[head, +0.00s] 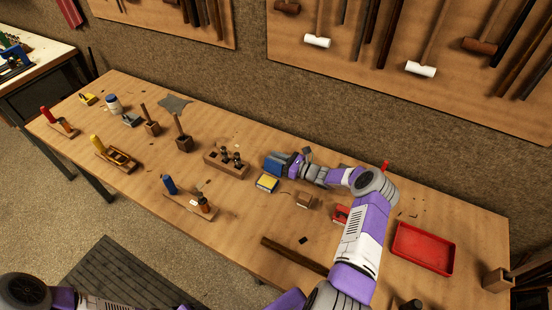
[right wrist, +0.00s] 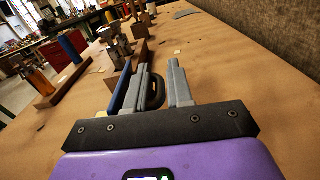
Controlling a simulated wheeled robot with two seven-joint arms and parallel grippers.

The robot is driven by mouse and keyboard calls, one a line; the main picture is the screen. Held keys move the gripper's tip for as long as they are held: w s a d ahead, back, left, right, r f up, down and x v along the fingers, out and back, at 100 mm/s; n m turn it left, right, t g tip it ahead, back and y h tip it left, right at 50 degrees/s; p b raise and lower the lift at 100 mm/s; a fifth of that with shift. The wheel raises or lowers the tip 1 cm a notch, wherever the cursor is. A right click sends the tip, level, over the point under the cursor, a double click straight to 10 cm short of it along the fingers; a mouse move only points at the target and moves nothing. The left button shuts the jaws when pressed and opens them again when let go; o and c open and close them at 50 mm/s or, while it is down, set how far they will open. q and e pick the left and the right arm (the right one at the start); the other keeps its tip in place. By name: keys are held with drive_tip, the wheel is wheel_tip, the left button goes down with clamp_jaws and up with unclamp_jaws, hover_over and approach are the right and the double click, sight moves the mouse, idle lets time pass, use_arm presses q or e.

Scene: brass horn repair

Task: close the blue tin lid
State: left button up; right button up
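The blue tin (head: 273,164) is on the workbench near the middle of the head view, partly covered by my right gripper (head: 292,163). In the right wrist view, a blue panel (right wrist: 122,88), seen edge-on, stands just left of my right gripper (right wrist: 160,68). I take it to be the tin's lid; how far it is open I cannot tell. The grey fingers are apart, with a dark loop-shaped handle (right wrist: 155,92) between them, nearer the left finger. A gap shows between the handle and the right finger. My left gripper is out of view.
A yellow and blue box (head: 266,183) lies just in front of the tin. A wooden tool block (head: 226,165) stands to its left. A red tray (head: 423,248) lies to the right. Behind the bench (head: 215,237) rises a brown wall.

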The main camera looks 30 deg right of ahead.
clamp_jaws()
idle(1.4)
